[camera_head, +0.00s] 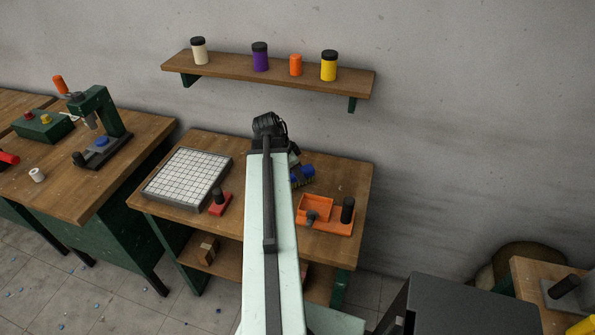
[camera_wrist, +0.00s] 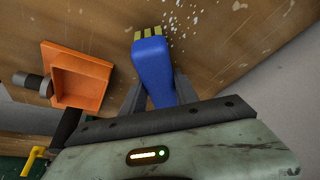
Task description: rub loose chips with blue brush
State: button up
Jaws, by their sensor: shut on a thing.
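The blue brush (camera_wrist: 152,62) is held between the two dark fingers of my gripper (camera_wrist: 158,84) in the wrist view. Its yellow bristles (camera_wrist: 151,34) point away from my gripper, toward the brown wooden bench top. In the head view the blue brush (camera_head: 303,174) shows just right of my arm, over the bench. Small white flecks (camera_wrist: 178,22) lie scattered on the wood beside the bristles; I cannot tell whether they are loose chips or marks. I cannot tell whether the bristles touch the wood. My arm hides part of the bench and most of my gripper in the head view.
A white gridded sheet in a tray (camera_head: 187,178) lies left of my arm, with a red-based tool (camera_head: 220,204) beside it. An orange tray (camera_head: 316,207) sits at the bench's right; it also shows in the wrist view (camera_wrist: 80,80). A shelf (camera_head: 270,77) with jars hangs behind.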

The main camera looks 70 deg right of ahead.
jog(key=shift+f+b, duration=0.4)
jog(key=shift+f, duration=0.1)
jog(key=shift+w, duration=0.15)
